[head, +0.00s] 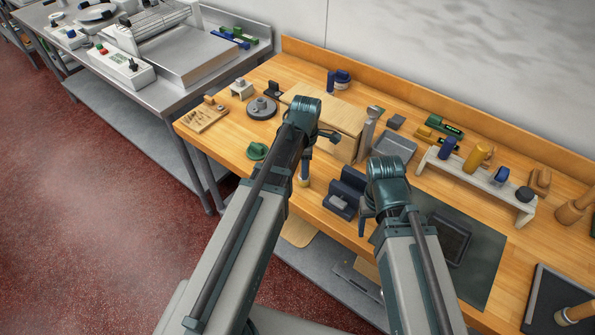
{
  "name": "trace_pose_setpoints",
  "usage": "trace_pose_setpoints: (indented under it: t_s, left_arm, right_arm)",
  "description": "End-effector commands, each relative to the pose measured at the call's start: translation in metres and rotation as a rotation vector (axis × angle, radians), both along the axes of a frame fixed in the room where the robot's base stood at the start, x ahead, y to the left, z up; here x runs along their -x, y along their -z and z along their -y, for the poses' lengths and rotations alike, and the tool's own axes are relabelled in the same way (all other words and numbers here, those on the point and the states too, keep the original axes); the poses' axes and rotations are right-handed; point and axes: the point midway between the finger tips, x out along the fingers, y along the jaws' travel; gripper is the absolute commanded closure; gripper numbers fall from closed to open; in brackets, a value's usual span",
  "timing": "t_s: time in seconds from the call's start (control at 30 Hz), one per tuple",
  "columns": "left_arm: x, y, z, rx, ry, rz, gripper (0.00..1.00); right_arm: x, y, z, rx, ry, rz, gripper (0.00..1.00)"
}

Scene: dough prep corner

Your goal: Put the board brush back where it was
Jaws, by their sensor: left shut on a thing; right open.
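My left gripper (305,170) points down at the front of the worktop, left of the middle, just in front of a wooden box. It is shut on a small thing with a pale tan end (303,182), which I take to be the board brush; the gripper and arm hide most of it. Whether it touches the worktop I cannot tell. My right gripper (364,222) is open and empty, pointing down by the front edge, just right of a dark blue block-shaped holder (340,204). Its fingers are partly hidden by its own wrist.
A pale rack (470,180) with blue, yellow and dark pieces stands at the right. The wooden box (345,149), a grey upright tool (370,127) and a grey tray (394,151) fill the middle. A green round piece (257,151) lies at the front left. A dark mat (487,255) lies front right.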

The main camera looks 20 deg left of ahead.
Motion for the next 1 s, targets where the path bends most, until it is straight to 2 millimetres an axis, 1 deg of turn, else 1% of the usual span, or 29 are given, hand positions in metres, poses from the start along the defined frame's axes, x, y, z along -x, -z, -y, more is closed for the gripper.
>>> trace_pose_setpoints:
  t_s: [0.03, 0.27, 0.43, 0.47, 0.5, 0.6, 1.0]
  left_arm:
    - [0.0003, 0.0066, 0.0030, 0.000, 0.000, 0.000, 1.00]
    - [0.0002, 0.0037, 0.0034, 0.000, -0.002, 0.000, 1.00]
    - [0.0001, 0.0088, 0.0032, 0.000, -0.002, 0.000, 1.00]
    - [0.0002, 0.0071, 0.0031, 0.000, -0.002, 0.000, 0.59]
    - [0.0003, 0.0067, 0.0031, 0.000, -0.002, 0.000, 0.52]
    - [0.0002, 0.0067, 0.0031, 0.000, -0.002, 0.000, 0.35]
    - [0.0003, 0.0039, 0.0030, 0.000, -0.002, 0.000, 0.35]
  right_arm:
    - [0.0000, 0.0065, 0.0001, 0.000, 0.000, 0.000, 0.35]
    - [0.0000, 0.0037, 0.0002, 0.000, 0.000, 0.000, 0.35]
    - [0.0000, 0.0089, 0.0000, 0.000, 0.000, 0.000, 0.35]
    - [0.0000, 0.0070, 0.0001, 0.000, 0.000, 0.000, 0.35]
    - [0.0000, 0.0067, 0.0000, 0.000, 0.000, 0.000, 0.35]
    - [0.0000, 0.0067, 0.0000, 0.000, 0.000, 0.000, 0.35]
    - [0.0000, 0.0039, 0.0001, 0.000, 0.000, 0.000, 0.35]
